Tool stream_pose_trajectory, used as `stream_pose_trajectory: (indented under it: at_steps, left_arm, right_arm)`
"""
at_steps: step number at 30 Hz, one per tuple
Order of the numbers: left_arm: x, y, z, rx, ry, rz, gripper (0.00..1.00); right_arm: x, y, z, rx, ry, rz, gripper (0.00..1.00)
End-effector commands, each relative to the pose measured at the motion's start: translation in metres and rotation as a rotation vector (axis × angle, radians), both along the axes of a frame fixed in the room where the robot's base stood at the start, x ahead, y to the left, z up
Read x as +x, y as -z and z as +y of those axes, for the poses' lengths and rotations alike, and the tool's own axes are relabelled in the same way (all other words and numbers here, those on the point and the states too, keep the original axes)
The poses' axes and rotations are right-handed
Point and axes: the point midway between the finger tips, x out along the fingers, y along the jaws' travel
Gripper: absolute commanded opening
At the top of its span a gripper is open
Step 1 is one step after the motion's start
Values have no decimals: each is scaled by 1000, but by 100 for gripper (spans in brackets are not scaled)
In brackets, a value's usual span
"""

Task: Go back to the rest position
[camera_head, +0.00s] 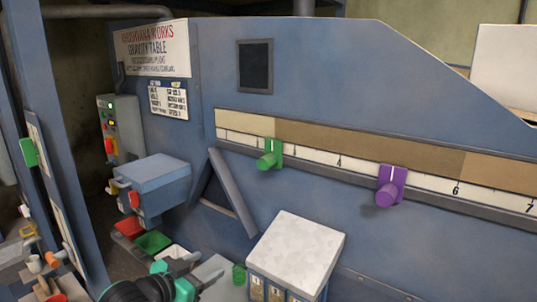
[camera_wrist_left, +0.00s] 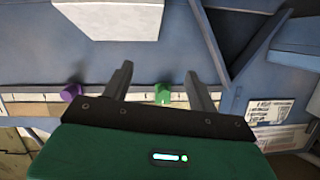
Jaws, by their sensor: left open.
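My left gripper (camera_head: 200,275) is low in the head view, left of a white-topped box (camera_head: 298,248). In the left wrist view my left gripper (camera_wrist_left: 160,82) has its two dark fingers spread, with nothing between them. A blue machine panel (camera_head: 330,70) carries a numbered scale strip (camera_head: 330,158). A green slider (camera_head: 270,155) and a purple slider (camera_head: 391,185) sit on the strip. The green slider (camera_wrist_left: 162,93) and purple slider (camera_wrist_left: 70,92) also show in the left wrist view, beyond the gripper. My right gripper is not in view.
A control box (camera_head: 122,130) with lit buttons and a blue box (camera_head: 152,185) with a red switch stand at left. Red (camera_head: 130,227) and green (camera_head: 153,242) bins lie below them. A blue post (camera_head: 58,150) rises at far left. A slanted bar (camera_head: 233,190) juts beside the panel.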

Motion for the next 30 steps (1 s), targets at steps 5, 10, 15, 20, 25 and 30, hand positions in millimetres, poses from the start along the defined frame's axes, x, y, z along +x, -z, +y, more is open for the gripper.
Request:
stream_pose_trajectory:
  at_steps: [5,10,15,20,25,30]
  left_arm:
    - [-47,71,1,37,-66,165,59]
    - [-97,127,11,83,-147,326,59]
    - [-157,177,27,133,-240,505,59]
    - [-216,212,45,181,-327,670,59]
    - [-266,232,60,223,-399,806,59]
    - [-309,245,73,258,-456,918,59]
  right_arm:
    - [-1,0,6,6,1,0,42]
    - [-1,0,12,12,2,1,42]
    - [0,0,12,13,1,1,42]
    - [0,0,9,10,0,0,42]
    - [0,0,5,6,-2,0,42]
    - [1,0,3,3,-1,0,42]
